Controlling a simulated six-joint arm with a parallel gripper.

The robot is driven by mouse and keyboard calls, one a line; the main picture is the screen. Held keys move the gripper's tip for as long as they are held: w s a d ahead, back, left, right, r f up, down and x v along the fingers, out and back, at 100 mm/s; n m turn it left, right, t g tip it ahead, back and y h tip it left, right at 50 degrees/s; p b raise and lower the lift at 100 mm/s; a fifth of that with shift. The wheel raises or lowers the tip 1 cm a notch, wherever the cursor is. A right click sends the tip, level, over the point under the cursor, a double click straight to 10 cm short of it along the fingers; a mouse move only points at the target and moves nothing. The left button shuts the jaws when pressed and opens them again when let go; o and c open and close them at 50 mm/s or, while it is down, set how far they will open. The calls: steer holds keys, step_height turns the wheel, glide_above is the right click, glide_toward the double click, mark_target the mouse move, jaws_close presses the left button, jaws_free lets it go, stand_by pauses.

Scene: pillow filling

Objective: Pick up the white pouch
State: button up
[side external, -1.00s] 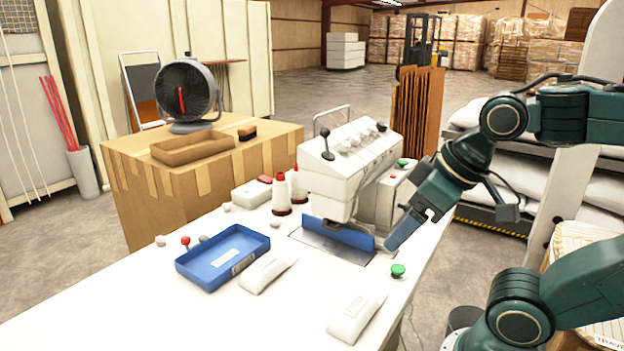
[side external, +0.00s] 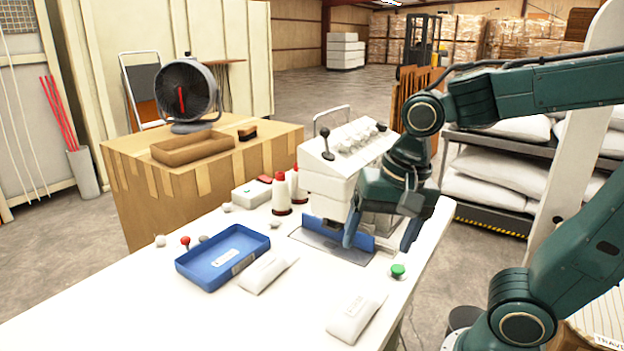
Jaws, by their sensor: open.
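Two white, elongated, pouch-like items lie on the white table. One white item (side external: 266,273) is beside the blue tray. The other white item (side external: 356,314), with a small label, is nearer the front edge. I cannot tell which is the white pouch. My gripper (side external: 380,241) points down in front of the white machine, its two fingers spread wide with nothing between them. It is above and to the right of both white items, apart from them. It hides part of the machine and its blue plate.
The blue tray (side external: 250,244) sits left of the nearer items. The white machine (side external: 325,180) with a lever stands at the back. A green button (side external: 398,270) is near the right edge. Red-capped bottles (side external: 281,192) stand left of the machine. The front left table is clear.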

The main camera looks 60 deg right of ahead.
mark_target(351, 310)
steer(key=f+m, duration=0.1)
steer(key=m, duration=0.1)
steer(key=w+a+f+m+g, duration=0.1)
steer(key=m, duration=0.2)
steer(key=w+a+f+m+g, duration=0.1)
steer(key=m, duration=0.2)
steer(key=shift+w+f, duration=0.1)
steer(key=shift+w, duration=0.1)
steer(key=shift+f, duration=4.3)
steer(key=shift+w+f, duration=0.15)
steer(key=shift+f, duration=1.15)
steer(key=shift+w+f, duration=0.1)
steer(key=shift+f, duration=1.2)
steer(key=c, duration=1.1)
